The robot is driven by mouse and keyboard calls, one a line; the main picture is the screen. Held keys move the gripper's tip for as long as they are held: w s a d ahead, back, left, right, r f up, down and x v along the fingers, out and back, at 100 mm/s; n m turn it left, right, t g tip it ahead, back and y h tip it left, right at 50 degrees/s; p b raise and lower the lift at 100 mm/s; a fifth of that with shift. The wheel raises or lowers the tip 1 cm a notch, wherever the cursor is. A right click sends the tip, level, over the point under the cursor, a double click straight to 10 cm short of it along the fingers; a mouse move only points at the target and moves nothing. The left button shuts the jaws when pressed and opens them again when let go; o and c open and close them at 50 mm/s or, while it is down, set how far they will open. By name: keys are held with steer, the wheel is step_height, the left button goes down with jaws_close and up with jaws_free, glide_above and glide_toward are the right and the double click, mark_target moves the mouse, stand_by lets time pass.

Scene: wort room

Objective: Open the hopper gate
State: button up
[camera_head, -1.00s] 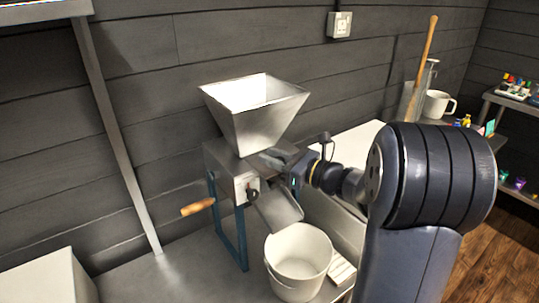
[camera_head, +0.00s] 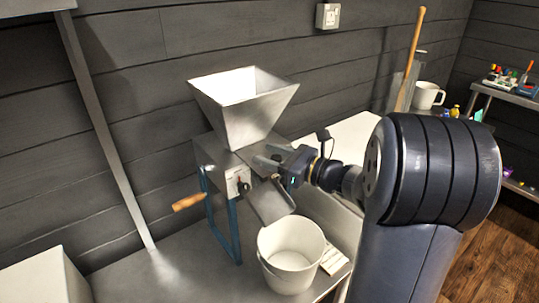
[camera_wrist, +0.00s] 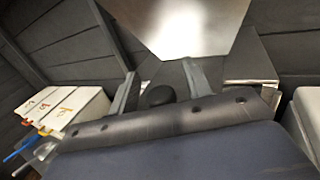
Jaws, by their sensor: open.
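The grain mill has a flared metal hopper (camera_head: 243,108) on top, which also shows large in the wrist view (camera_wrist: 185,22). Its body carries a dial plate (camera_head: 237,180) and a wooden crank handle (camera_head: 188,202). A sloping metal chute (camera_head: 270,200) points down at the front. My gripper (camera_head: 272,160) is at the mill's right side, just below the hopper. In the wrist view its two fingers (camera_wrist: 160,75) are apart, with a dark round knob (camera_wrist: 157,95) low between them. Whether they touch the knob is unclear. The gate plate itself is hard to make out.
A white bucket (camera_head: 291,250) stands under the chute on the metal bench (camera_head: 180,275). A pale box (camera_head: 45,278) is at the lower left. White boxes with labels (camera_wrist: 60,105) appear left in the wrist view. A grey post (camera_head: 110,150) stands left of the mill.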

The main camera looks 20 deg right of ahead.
steer(key=v, duration=1)
steer(key=shift+s+d, duration=0.2)
steer(key=shift+d, duration=0.05)
steer(key=x, duration=1)
steer(key=shift+w+a, duration=0.15)
steer(key=shift+a, duration=0.05)
steer(key=shift+w+a, duration=0.25)
steer(key=shift+w, duration=0.35)
steer(key=shift+s+r, duration=0.1)
steer(key=shift+s, duration=0.05)
